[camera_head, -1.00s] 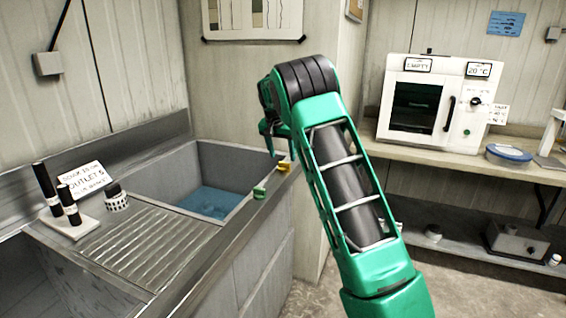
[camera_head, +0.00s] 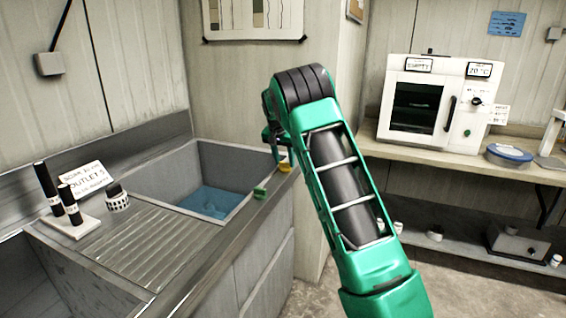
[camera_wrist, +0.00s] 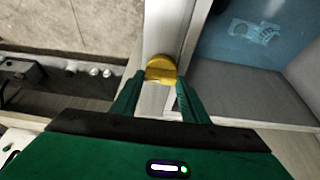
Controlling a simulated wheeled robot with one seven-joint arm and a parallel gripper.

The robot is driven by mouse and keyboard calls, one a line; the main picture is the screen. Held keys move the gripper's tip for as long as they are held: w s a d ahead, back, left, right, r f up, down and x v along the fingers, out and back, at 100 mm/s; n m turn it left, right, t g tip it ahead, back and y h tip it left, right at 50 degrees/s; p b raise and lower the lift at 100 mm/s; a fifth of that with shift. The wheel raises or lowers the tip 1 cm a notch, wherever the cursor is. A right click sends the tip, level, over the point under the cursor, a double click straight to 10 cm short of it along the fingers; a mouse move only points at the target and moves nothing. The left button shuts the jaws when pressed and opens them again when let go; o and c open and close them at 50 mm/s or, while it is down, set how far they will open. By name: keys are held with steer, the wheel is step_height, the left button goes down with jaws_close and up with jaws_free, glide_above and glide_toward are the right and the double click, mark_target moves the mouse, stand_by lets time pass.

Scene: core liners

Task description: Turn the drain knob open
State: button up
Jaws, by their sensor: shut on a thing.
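A yellow knob (camera_wrist: 161,69) sits on the sink's front rim in the wrist view, between the two green fingers of my gripper (camera_wrist: 160,84). The fingers are shut on it. In the head view the yellow knob (camera_head: 285,167) shows on the rim just below my gripper (camera_head: 275,140), which is partly hidden behind my arm. A green knob (camera_head: 260,192) stands on the same rim, nearer the drainboard, apart from my gripper. The sink basin (camera_head: 236,156) holds blue water (camera_head: 208,203). In the wrist view a pale, card-like thing (camera_wrist: 250,31) shows in the water.
A ribbed drainboard (camera_head: 135,240) lies left of the basin, with a white card (camera_head: 85,180), black cylinders (camera_head: 69,204) and a black-and-white item (camera_head: 117,199). A white oven (camera_head: 432,100) and a blue-lidded tin (camera_head: 508,154) stand on the right bench.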

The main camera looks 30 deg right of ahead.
steer(key=shift+r+n, duration=0.1)
steer(key=shift+n, duration=0.2)
steer(key=n+t+y, duration=0.1)
steer(key=n, duration=0.2)
steer(key=shift+n, duration=0.4)
steer(key=n+y, duration=0.1)
steer(key=n, duration=0.3)
steer(key=shift+d+n+t+y, duration=0.2)
steer(key=shift+n+t+y, duration=0.1)
steer(key=shift+t+y, duration=0.1)
steer(key=n+y, duration=0.1)
steer(key=n, duration=0.1)
steer(key=n+y, duration=0.1)
steer(key=n, duration=0.2)
steer(key=shift+d, duration=0.2)
steer(key=shift+w+d+r+n+g+y, duration=0.1)
steer(key=shift+n+g+y, duration=0.2)
steer(key=shift+n, duration=0.65)
steer(key=shift+d+n+g+y, duration=0.1)
steer(key=shift+n+y, duration=0.3)
steer(key=shift+n, duration=0.55)
steer(key=o, duration=1.1)
steer(key=shift+c, duration=0.2)
